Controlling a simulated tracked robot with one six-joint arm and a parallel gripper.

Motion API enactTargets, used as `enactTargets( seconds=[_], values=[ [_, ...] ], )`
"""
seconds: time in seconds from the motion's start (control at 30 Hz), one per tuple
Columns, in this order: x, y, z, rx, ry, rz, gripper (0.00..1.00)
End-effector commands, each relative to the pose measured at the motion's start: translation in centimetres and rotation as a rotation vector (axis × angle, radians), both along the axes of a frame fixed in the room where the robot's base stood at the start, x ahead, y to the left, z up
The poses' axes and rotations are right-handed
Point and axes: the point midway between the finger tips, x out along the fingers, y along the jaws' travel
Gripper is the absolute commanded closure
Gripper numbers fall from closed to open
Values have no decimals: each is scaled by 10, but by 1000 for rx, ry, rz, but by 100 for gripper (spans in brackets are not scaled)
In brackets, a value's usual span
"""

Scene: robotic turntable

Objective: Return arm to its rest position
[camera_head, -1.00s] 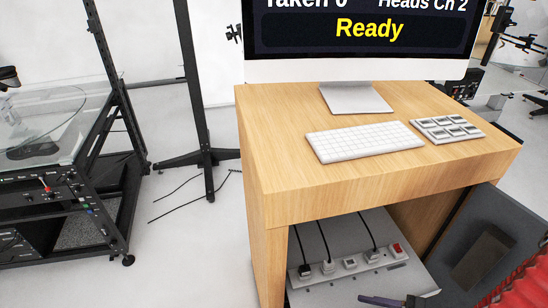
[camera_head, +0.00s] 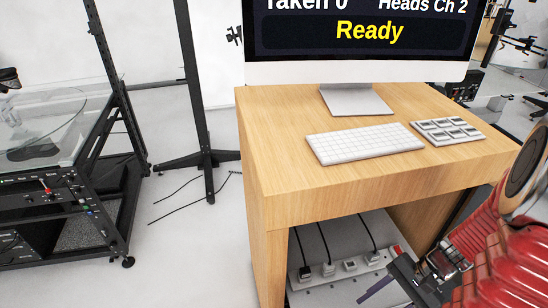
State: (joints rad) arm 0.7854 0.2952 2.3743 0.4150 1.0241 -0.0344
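My arm (camera_head: 500,245) comes in at the lower right, with red ribbed parts and a round dark joint at the right edge. My gripper (camera_head: 392,283) is dark and low in the picture, in front of the open space under the wooden desk (camera_head: 340,192). Its fingers overlap the power strip in the picture, and I cannot tell whether they touch anything. I see no object held, but the fingers are partly cut off and too small to judge their opening.
The power strip (camera_head: 348,266) with plugs and cables sits under the desk. A keyboard (camera_head: 365,143), a button pad (camera_head: 446,131) and a monitor (camera_head: 360,70) reading "Ready" are on top. A black-framed turntable rig (camera_head: 120,150) stands left. The white floor (camera_head: 190,250) between is largely clear.

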Motion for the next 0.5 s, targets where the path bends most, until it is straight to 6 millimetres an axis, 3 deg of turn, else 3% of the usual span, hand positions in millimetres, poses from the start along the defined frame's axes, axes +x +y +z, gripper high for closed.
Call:
enactTargets(
  seconds=[0.5],
  values=[
    [17, 4, 66, -329, -174, 347, 52]
  ],
)
